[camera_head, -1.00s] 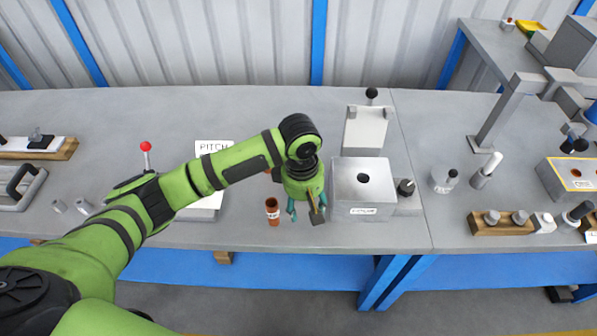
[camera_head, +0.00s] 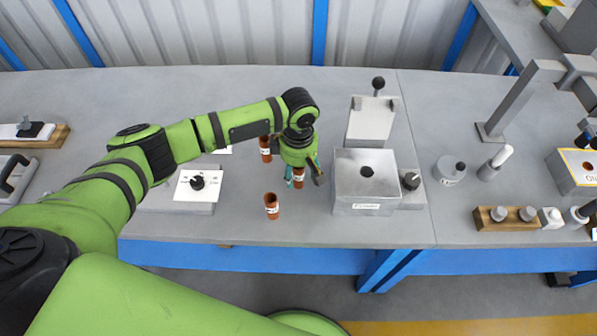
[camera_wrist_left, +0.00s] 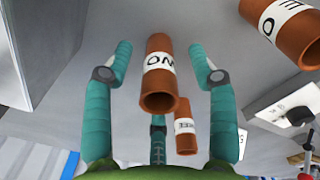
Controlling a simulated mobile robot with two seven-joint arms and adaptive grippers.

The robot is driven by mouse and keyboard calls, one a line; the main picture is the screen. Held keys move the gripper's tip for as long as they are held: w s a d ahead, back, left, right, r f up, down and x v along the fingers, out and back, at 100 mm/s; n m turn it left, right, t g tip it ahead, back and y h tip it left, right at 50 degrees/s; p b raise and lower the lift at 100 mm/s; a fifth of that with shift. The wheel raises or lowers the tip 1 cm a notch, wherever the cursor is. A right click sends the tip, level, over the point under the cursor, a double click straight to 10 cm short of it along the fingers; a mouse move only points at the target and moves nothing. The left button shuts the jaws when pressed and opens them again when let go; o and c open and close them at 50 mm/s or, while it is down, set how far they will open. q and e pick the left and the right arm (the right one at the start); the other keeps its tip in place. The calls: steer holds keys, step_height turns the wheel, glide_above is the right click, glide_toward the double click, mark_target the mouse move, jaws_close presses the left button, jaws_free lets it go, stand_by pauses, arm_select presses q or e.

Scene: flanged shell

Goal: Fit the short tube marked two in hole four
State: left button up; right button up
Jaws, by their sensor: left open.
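In the head view that tube (camera_head: 298,179) is partly hidden by my left gripper (camera_head: 304,172), which is open above the bench. I cannot tell whether the fingers touch it. A tube marked THREE (camera_wrist_left: 186,128) stands behind; it shows in the head view (camera_head: 265,148). A tube whose label seems to read ONE (camera_wrist_left: 283,22) stands at front left (camera_head: 272,206). No hole marked four is readable. My right gripper is out of view.
A grey metal box (camera_head: 352,190) with one dark hole on top stands just right of my gripper, beside a black knob (camera_head: 411,181). A white knob panel (camera_head: 183,190) is to the left. A wooden block (camera_head: 485,220) with grey pegs stands farther right.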

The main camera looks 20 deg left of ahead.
arm_select(q)
steer(key=shift+f, duration=0.7)
jaws_close()
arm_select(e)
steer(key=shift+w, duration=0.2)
arm_select(q)
steer(key=shift+r, duration=0.1)
